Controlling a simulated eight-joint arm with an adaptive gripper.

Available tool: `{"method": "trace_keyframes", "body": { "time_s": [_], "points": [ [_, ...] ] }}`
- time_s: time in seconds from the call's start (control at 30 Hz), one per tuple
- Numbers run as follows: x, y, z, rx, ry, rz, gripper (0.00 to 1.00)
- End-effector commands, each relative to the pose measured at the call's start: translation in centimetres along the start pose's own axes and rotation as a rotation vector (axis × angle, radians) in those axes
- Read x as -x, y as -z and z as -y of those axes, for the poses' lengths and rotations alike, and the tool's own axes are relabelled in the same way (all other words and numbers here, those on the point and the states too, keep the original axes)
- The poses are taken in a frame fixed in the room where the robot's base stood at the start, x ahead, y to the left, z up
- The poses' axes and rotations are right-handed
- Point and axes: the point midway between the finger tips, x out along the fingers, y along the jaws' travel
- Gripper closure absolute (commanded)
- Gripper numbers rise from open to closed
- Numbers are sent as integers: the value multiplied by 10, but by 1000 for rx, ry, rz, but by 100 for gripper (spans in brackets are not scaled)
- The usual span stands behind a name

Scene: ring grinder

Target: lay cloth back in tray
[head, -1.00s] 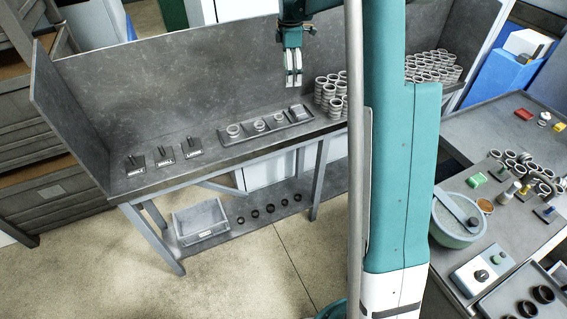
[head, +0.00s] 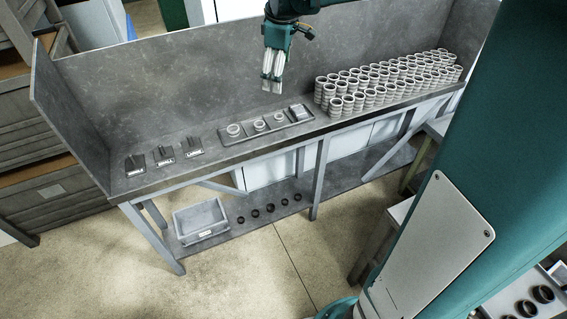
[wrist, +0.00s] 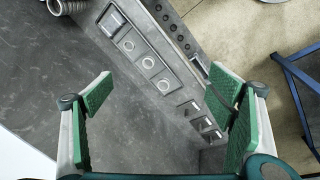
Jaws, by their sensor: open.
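The long dark tray (head: 262,136) lies on the bench, with several round grey pieces in its compartments. A pale grey square that looks like the folded cloth (head: 299,113) sits in the tray's right end compartment. In the wrist view the tray (wrist: 184,82) runs diagonally, with the pale square (wrist: 113,21) at its upper left end. My gripper (head: 271,83) is above the bench, over and behind the tray, pointing down. In the wrist view its green fingers (wrist: 160,88) are wide apart with nothing between them.
Stacked grey rings (head: 385,83) fill the bench right of the tray. Three small labelled stands (head: 164,156) are at the left. A back panel (head: 170,80) rises behind. A grey bin (head: 201,221) and several dark rings (head: 270,208) are on the lower shelf.

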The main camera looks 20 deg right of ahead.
Motion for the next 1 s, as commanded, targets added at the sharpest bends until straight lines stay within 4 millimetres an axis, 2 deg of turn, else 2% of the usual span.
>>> {"method": "trace_keyframes", "body": {
  "time_s": [0.03,0.2,0.5,1.0],
  "points": [
    [6,-2,11,-19,-7,-7,19],
    [22,-8,42,-97,-31,-30,19],
    [43,-21,98,-235,-68,-78,19],
    [60,-51,190,-462,-108,-174,19]
  ]
}}
